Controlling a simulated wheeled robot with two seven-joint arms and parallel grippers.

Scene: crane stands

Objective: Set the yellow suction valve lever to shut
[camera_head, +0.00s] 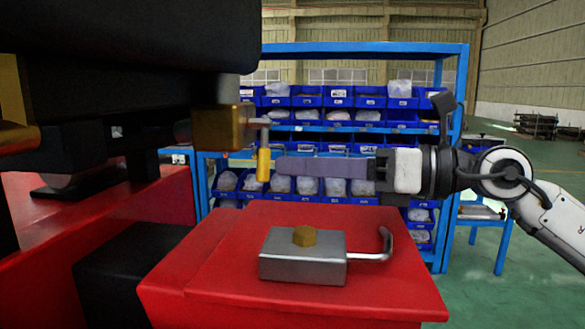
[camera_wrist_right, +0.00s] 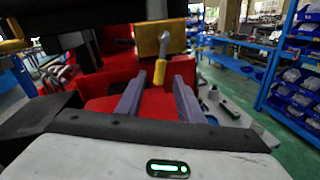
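The yellow lever (camera_head: 263,164) hangs down from a metal stem on a brass-coloured valve block (camera_head: 222,128) under the dark machine body. In the right wrist view the lever (camera_wrist_right: 159,72) shows between and just beyond the two grey fingers, below the brass block (camera_wrist_right: 160,40). My right gripper (camera_head: 283,166) comes in from the right with its fingertips close to the lever in the head view. In the right wrist view the right gripper (camera_wrist_right: 157,92) has its fingers apart, with nothing clearly held; whether they touch the lever cannot be told. My left gripper is not in view.
A grey metal block with a brass hex nut and bent handle (camera_head: 303,258) sits on the red surface (camera_head: 200,280) below my right gripper. The dark machine body (camera_head: 120,60) overhangs at left. Blue shelving with bins (camera_head: 350,48) stands behind.

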